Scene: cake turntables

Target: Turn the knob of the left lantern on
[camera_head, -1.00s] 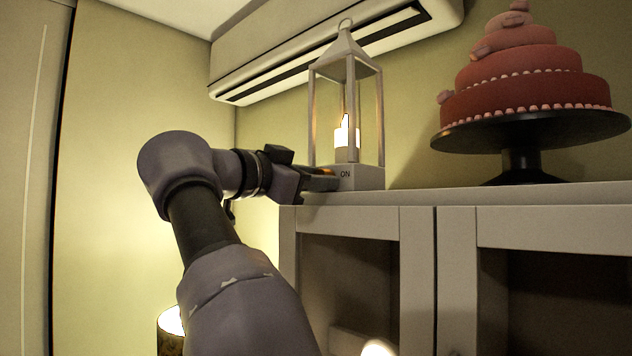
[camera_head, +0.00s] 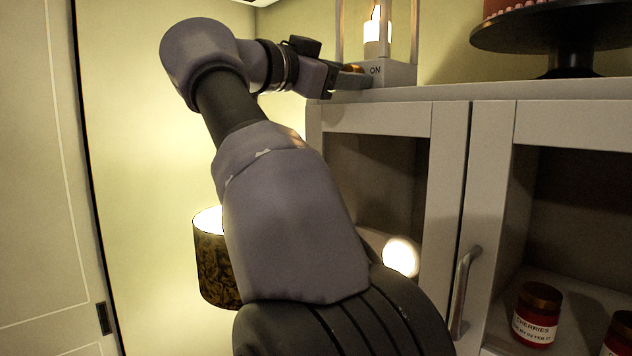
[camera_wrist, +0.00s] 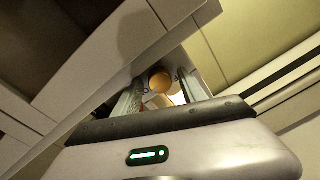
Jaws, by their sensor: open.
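A white lantern (camera_head: 396,74) stands on top of the cabinet, its upper part cut off in the head view. Its candle (camera_head: 377,32) glows, and its base reads "ON". The round orange-brown knob (camera_head: 353,68) is on the left side of the base, partly hidden by my gripper. In the wrist view the knob (camera_wrist: 160,82) shows between my fingers. My gripper (camera_head: 350,80) is at the base from the left. In the wrist view my gripper (camera_wrist: 163,90) is open, a finger on each side of the knob. I cannot tell whether either finger touches it.
The white cabinet (camera_head: 380,117) has glass-fronted doors; a jar of cherries (camera_head: 537,314) is inside. A black cake stand (camera_head: 570,62) with a cake stands to the right on top. A patterned lamp (camera_head: 212,262) is below my arm at left.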

